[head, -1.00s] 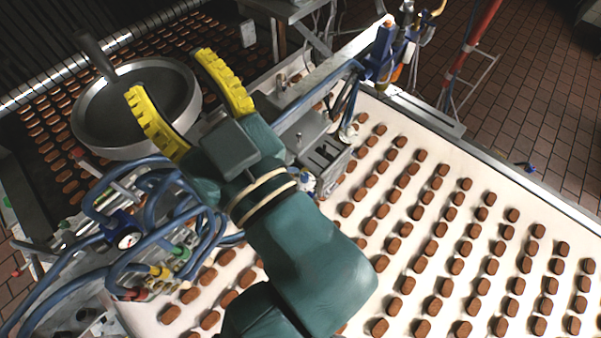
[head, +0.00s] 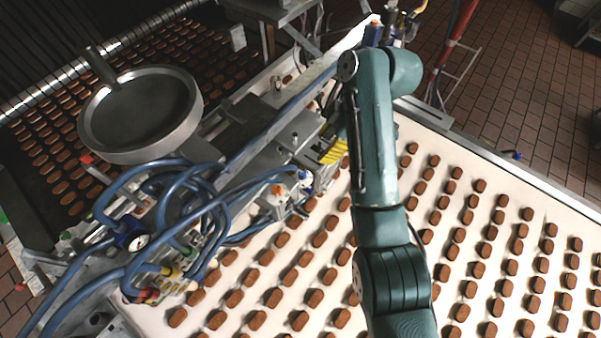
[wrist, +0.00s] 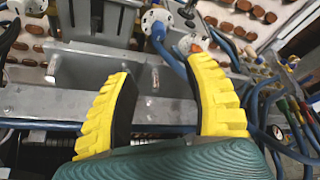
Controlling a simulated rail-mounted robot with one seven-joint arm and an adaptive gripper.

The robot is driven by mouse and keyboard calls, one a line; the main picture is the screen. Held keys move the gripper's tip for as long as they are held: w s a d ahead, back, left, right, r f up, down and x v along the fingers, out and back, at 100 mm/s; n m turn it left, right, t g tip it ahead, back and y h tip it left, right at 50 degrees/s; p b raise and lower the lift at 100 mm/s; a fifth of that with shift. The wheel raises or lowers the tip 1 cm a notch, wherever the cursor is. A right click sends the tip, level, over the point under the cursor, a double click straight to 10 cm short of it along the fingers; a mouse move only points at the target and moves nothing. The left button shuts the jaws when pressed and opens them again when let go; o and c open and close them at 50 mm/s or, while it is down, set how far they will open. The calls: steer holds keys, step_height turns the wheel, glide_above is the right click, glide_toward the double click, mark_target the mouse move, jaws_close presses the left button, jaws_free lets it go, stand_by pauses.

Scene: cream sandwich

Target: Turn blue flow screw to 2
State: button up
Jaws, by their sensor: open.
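My gripper is open and empty in the wrist view (wrist: 160,68), with its two yellow ribbed fingers wide apart over the grey metal frame. In the head view, part of its yellow fingers (head: 333,152) shows beside the machine, the rest hidden by my arm. A small blue-topped fitting (head: 305,177), which may be the blue flow screw, sits on the machine near the gripper. A blue part with a white flange (wrist: 158,28) lies beyond the fingertips in the wrist view; I cannot tell if it is the same thing. No number mark is readable.
An orange-topped white fitting (head: 277,191) stands beside the blue-topped one. Blue hoses (head: 165,205) crowd the left side. A round metal bowl (head: 140,108) stands at upper left. Rows of brown biscuits lie on the white belt (head: 400,130).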

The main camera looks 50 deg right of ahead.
mark_target(302, 172)
steer(key=b+x, duration=0.1)
steer(key=x, duration=1.3)
steer(key=shift+f+b, duration=0.35)
steer(key=shift+f, duration=0.05)
jaws_close()
